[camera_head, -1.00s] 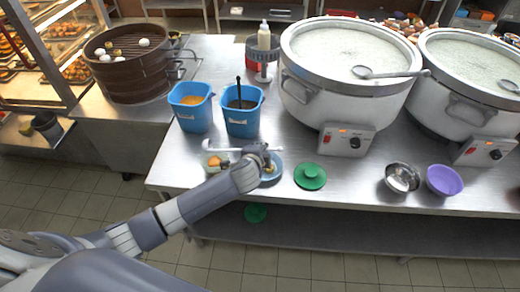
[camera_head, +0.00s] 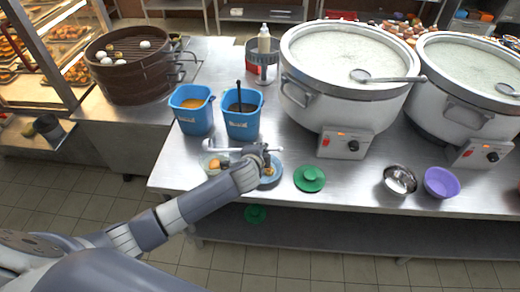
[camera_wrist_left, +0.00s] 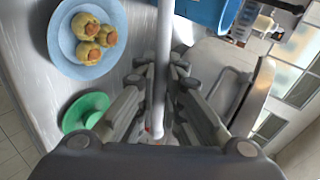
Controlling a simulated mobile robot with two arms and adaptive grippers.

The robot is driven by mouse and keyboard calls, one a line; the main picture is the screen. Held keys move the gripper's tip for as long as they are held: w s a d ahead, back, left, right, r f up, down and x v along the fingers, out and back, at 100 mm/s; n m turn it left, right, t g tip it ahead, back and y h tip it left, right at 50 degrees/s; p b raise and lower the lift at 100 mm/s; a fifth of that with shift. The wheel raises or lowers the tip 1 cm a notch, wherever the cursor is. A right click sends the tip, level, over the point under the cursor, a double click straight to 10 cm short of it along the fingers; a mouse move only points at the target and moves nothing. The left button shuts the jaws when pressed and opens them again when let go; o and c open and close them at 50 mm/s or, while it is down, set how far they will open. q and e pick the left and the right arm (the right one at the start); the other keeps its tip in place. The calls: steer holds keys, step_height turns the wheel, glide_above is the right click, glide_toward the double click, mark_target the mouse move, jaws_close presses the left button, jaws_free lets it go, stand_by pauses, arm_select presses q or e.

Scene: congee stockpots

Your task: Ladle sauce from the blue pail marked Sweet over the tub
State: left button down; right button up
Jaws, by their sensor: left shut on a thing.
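Two blue pails stand side by side near the table's left end. The left pail (camera_head: 192,117) holds orange sauce; the right pail (camera_head: 241,122) holds dark sauce, with a black handle sticking up. I cannot read their labels. A small clear tub (camera_head: 212,165) with food sits in front of them, partly hidden by my arm. My left gripper (camera_head: 258,153) is shut on a metal ladle (camera_head: 228,150), held level with its left end above the tub. The ladle's rod (camera_wrist_left: 163,65) runs between the fingers (camera_wrist_left: 158,95) in the wrist view. My right gripper is not in view.
A blue plate (camera_wrist_left: 60,45) with three stuffed pieces lies by the gripper. Large stockpots (camera_head: 345,105) stand behind; a steamer (camera_head: 135,75) is at left.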

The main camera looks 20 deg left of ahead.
arm_select(q)
steer(key=shift+r+p, duration=2.05)
steer(key=shift+r, duration=0.2)
